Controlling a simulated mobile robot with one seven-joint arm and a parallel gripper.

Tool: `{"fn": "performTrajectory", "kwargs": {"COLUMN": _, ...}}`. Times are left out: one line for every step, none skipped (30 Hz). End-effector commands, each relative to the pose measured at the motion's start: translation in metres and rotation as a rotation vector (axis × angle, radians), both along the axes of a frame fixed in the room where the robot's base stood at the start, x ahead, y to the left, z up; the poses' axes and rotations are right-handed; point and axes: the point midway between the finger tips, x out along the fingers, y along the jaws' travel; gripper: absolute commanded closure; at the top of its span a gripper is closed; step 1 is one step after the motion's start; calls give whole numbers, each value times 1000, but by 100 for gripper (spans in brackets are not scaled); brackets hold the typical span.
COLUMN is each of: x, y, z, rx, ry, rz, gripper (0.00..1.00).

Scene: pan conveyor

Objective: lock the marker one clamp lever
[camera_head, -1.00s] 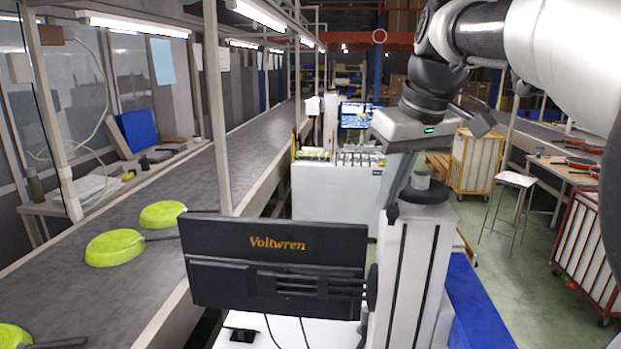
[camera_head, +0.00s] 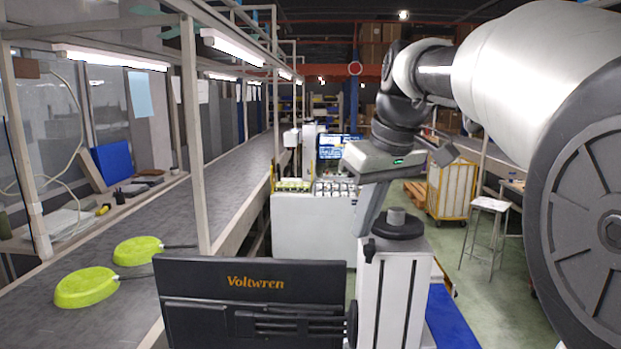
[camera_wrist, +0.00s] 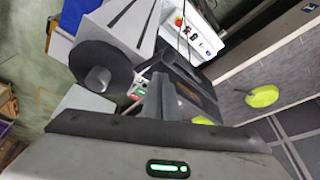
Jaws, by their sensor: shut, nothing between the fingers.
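The marker one machine seems to be the white column (camera_head: 390,305) with a black handwheel (camera_head: 398,226) on top, behind a dark panel lettered Voltwren (camera_head: 250,310). A small black part (camera_head: 370,250) on the column's upper left may be the clamp lever, but I cannot tell its position. My gripper (camera_head: 364,228) points down by the column's top left; its fingers look shut and empty. Whether they touch the column is unclear. In the wrist view the handwheel (camera_wrist: 97,79) lies left of my fingers, and no lever can be made out.
Two green pans (camera_head: 87,287) lie on the grey conveyor (camera_head: 190,215) at left. A white cabinet (camera_head: 310,230) stands behind the column. A stool (camera_head: 485,215) and a yellow-framed cart (camera_head: 452,190) stand on the right. A control panel (camera_wrist: 200,35) shows in the wrist view.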

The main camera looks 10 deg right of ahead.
Motion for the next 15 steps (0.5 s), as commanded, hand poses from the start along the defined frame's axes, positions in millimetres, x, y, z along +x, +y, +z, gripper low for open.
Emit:
{"fn": "performTrajectory", "kwargs": {"x": -2, "y": -2, "z": 10, "rx": -1, "ry": -5, "rz": -1, "gripper": 100}}
{"fn": "performTrajectory", "kwargs": {"x": -4, "y": -2, "z": 15, "rx": -1, "ry": -5, "rz": -1, "gripper": 100}}
{"fn": "performTrajectory", "kwargs": {"x": -7, "y": -3, "z": 23, "rx": -2, "ry": -6, "rz": -1, "gripper": 100}}
{"fn": "performTrajectory", "kwargs": {"x": -9, "y": -4, "z": 30, "rx": 0, "ry": -6, "rz": -2, "gripper": 100}}
{"fn": "performTrajectory", "kwargs": {"x": -11, "y": -5, "z": 38, "rx": -1, "ry": -7, "rz": -2, "gripper": 100}}
{"fn": "performTrajectory", "kwargs": {"x": -14, "y": -7, "z": 47, "rx": -1, "ry": -6, "rz": -2, "gripper": 100}}
{"fn": "performTrajectory", "kwargs": {"x": -17, "y": -8, "z": 54, "rx": -1, "ry": -6, "rz": -2, "gripper": 100}}
{"fn": "performTrajectory", "kwargs": {"x": -19, "y": -9, "z": 62, "rx": -1, "ry": -6, "rz": -2, "gripper": 100}}
{"fn": "performTrajectory", "kwargs": {"x": -22, "y": -10, "z": 71, "rx": -1, "ry": -6, "rz": -2, "gripper": 100}}
{"fn": "performTrajectory", "kwargs": {"x": -25, "y": -11, "z": 78, "rx": -2, "ry": -5, "rz": -2, "gripper": 100}}
{"fn": "performTrajectory", "kwargs": {"x": -27, "y": -12, "z": 85, "rx": -1, "ry": -6, "rz": -2, "gripper": 100}}
{"fn": "performTrajectory", "kwargs": {"x": -30, "y": -13, "z": 94, "rx": -2, "ry": -5, "rz": -2, "gripper": 100}}
{"fn": "performTrajectory", "kwargs": {"x": -32, "y": -14, "z": 101, "rx": -2, "ry": -4, "rz": -2, "gripper": 100}}
{"fn": "performTrajectory", "kwargs": {"x": -34, "y": -15, "z": 107, "rx": -2, "ry": -5, "rz": -2, "gripper": 100}}
{"fn": "performTrajectory", "kwargs": {"x": -37, "y": -16, "z": 115, "rx": -2, "ry": -3, "rz": -2, "gripper": 100}}
